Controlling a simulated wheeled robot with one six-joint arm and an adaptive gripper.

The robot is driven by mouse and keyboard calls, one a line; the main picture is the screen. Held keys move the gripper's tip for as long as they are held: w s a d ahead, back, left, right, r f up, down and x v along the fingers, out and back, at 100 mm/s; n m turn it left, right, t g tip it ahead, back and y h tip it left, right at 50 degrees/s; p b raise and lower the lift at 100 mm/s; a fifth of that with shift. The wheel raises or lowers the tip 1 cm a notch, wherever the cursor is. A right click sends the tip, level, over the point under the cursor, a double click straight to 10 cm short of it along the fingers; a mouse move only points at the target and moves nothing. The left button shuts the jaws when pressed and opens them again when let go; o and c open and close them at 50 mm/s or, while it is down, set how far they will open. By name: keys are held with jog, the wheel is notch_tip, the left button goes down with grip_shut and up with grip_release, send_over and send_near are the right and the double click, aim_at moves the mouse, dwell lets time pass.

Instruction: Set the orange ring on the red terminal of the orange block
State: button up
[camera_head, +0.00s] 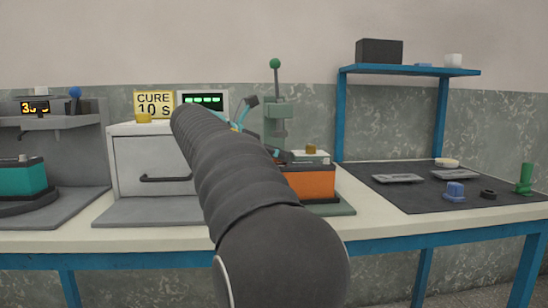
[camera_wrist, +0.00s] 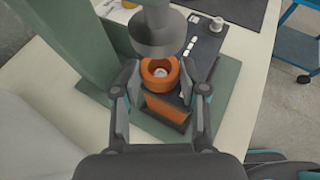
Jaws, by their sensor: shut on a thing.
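The orange ring (camera_wrist: 160,72) is between the fingertips of my gripper (camera_wrist: 159,75) in the wrist view, with a finger against each side. A pale grey round top shows inside the ring's opening, so it lies over or around a post; I cannot tell how far down it sits. The orange block (camera_wrist: 166,110) is below it, with a dark top and a second grey terminal (camera_wrist: 216,25) at the far end. The head view shows the orange block (camera_head: 310,184) on the green press base; my arm hides the ring and most of the gripper there.
The press's grey ram (camera_wrist: 157,35) hangs very near the ring, and its green column (camera_wrist: 85,75) stands to the left. A white oven (camera_head: 150,160) is left of the press in the head view. A dark mat (camera_head: 410,195) with small parts lies to the right.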

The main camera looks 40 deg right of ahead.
jog(key=shift+f, duration=0.25)
jog(key=o, duration=0.8)
jog(key=shift+r, duration=0.15)
jog(key=p+v, duration=0.2)
jog(key=v, duration=1)
jog(key=shift+p, duration=0.3)
